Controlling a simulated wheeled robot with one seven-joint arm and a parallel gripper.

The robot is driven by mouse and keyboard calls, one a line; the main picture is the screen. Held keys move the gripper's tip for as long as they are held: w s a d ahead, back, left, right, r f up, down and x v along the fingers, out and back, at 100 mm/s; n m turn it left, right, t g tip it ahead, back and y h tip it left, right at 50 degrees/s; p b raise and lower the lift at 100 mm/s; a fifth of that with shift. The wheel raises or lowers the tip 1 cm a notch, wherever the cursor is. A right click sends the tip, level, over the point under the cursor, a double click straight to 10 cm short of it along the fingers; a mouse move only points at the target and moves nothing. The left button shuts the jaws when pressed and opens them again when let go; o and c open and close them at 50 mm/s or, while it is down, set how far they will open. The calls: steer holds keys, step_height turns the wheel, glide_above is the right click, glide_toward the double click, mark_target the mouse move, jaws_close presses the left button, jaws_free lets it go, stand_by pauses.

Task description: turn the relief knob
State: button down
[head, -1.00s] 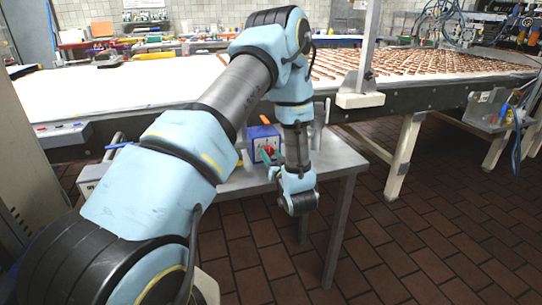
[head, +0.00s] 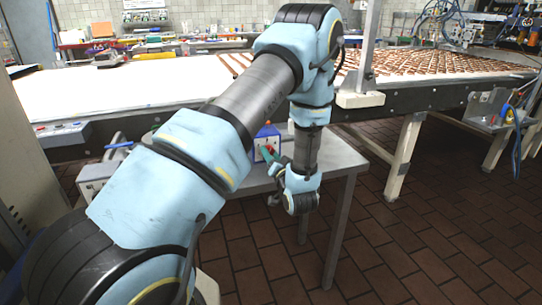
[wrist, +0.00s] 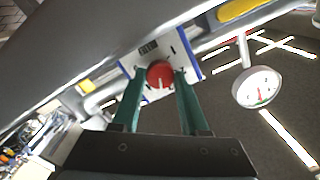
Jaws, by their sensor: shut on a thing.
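The red relief knob (wrist: 160,74) sits on a white panel (wrist: 179,49) with blue edges. In the wrist view the two green fingers of my gripper (wrist: 160,80) reach up to it, one on each side, and are shut on it. A pale pointer line shows on the knob's face. In the head view the panel belongs to a small blue box (head: 266,134) on the metal side table. My gripper (head: 271,156) meets the box's front there, and the knob is mostly hidden behind the fingers.
A round gauge (wrist: 260,87) with a red needle hangs right of the panel in the wrist view. The metal side table (head: 338,158) stands below the conveyor (head: 120,90). Tiled floor (head: 420,230) is clear to the right.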

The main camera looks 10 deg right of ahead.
steer(key=shift+m, duration=0.6)
steer(key=shift+c, duration=2.1)
jaws_free()
steer(key=shift+s, duration=0.1)
steer(key=s+d+b, duration=0.1)
steer(key=s+b, duration=0.1)
steer(key=s, duration=0.8)
steer(key=shift+s+d+b, duration=0.2)
steer(key=shift+s+b, duration=0.1)
steer(key=shift+b, duration=0.05)
